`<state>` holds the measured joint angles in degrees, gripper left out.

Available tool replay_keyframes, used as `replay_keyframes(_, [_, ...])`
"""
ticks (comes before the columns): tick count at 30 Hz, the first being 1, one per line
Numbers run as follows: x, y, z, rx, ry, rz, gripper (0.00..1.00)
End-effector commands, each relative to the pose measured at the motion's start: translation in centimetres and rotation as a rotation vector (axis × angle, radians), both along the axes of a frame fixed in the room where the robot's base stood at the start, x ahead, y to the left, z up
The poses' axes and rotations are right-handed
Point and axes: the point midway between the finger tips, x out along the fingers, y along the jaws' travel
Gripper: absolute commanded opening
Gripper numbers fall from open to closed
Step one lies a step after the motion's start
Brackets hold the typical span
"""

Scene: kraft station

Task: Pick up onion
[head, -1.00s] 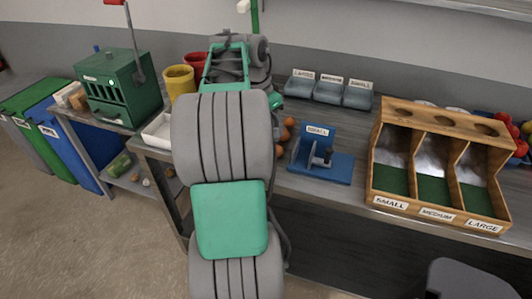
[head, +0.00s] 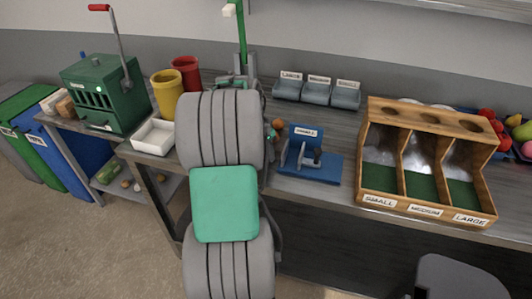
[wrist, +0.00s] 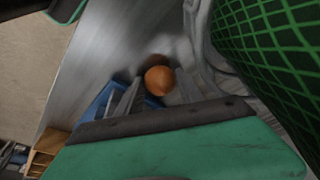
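An orange-brown onion (wrist: 159,80) lies on the grey worktop in the wrist view. My gripper (wrist: 158,94) shows there with its green body at the bottom and grey fingers apart, one on each side of the onion in the picture. I cannot tell whether they touch it. In the head view an onion-coloured round thing (head: 278,124) shows just right of my arm.
A blue stand labelled SMALL (head: 312,165) is close to the right of the onion. A wooden sorter (head: 378,200) with three labelled compartments stands farther right. Blue-grey bins (head: 316,92) stand at the back. A white tray (head: 153,137), a yellow cup (head: 167,95) and a red cup (head: 187,73) are left.

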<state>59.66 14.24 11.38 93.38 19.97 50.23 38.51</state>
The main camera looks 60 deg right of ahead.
Motion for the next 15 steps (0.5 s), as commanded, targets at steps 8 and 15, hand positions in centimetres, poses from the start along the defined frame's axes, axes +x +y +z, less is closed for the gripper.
replay_keyframes(8, [-0.01,0.0,0.04,0.0,0.0,0.0,0.2])
replay_keyframes(15, [-0.02,-0.01,0.06,0.0,0.0,0.0,0.0])
